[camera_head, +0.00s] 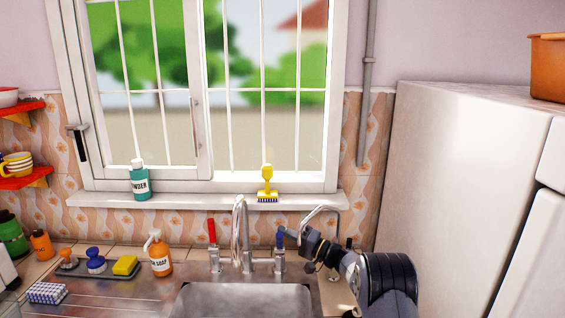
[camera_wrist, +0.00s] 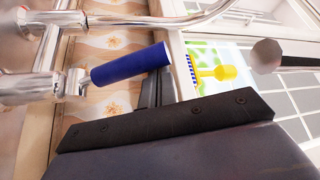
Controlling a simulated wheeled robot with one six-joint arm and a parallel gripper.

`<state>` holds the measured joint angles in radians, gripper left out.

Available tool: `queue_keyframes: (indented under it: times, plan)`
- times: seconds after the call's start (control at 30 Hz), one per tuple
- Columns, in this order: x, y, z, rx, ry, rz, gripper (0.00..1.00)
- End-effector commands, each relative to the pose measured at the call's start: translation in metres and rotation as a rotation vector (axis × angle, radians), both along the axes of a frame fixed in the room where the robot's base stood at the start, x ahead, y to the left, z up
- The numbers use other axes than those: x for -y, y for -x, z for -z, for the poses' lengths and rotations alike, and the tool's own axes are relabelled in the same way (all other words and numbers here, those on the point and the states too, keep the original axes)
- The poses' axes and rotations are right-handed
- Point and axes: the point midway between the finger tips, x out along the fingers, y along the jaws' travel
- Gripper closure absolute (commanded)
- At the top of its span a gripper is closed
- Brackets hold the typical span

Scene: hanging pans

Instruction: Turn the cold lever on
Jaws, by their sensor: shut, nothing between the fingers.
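The cold lever, a blue handle on a chrome post (camera_head: 280,241), stands right of the curved chrome faucet (camera_head: 240,230) behind the sink. In the wrist view the blue handle (camera_wrist: 130,66) lies across the upper left, joined to its chrome body. The red lever (camera_head: 212,231) stands upright left of the faucet. My gripper (camera_head: 291,233) is at the right side of the blue lever. Its dark shut fingers (camera_wrist: 157,88) are close to the free end of the blue handle, with nothing held. I cannot tell whether they touch it.
A metal sink basin (camera_head: 245,301) lies in front. An orange soap bottle (camera_head: 159,254) and yellow sponge (camera_head: 125,265) stand to the left. A yellow brush (camera_head: 267,184) is on the windowsill (camera_head: 220,200). A tall white fridge (camera_head: 450,180) closes off the right side.

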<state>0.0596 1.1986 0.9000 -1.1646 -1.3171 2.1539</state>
Motion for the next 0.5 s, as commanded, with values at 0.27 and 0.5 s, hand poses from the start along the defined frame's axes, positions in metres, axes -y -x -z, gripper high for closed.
queue_keyframes:
  times: [0.27,0.5]
  plan:
    - [-0.0003,-0.0040,-0.0045,-0.038,0.000,0.000,1.00]
    - [-0.0001,-0.0042,-0.0033,-0.043,0.000,0.000,1.00]
